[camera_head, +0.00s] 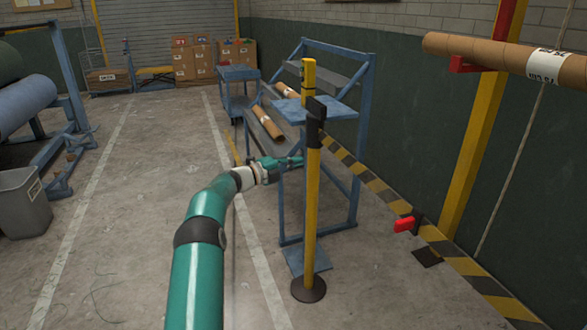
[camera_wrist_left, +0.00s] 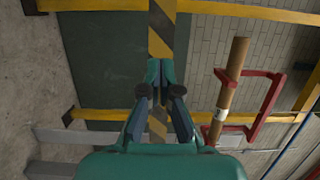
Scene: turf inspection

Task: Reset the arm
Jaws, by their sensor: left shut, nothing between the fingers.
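My left arm reaches forward from the bottom of the head view. Its green gripper (camera_head: 296,161) is shut and empty, beside the yellow barrier post (camera_head: 312,200) and in front of the blue rack (camera_head: 362,130). I cannot tell from the head view whether the fingertips touch the post. In the left wrist view the gripper's fingers (camera_wrist_left: 160,68) come together with nothing between them. A yellow-and-black barrier tape (camera_wrist_left: 161,35) lies behind them there. My right gripper is not in view.
Striped tape (camera_head: 380,190) runs from the post to the right. A cardboard tube (camera_head: 500,52) rests on a red bracket at upper right. Another tube (camera_head: 268,123) lies on the rack. A grey bin (camera_head: 22,203) stands at left. The floor between is clear.

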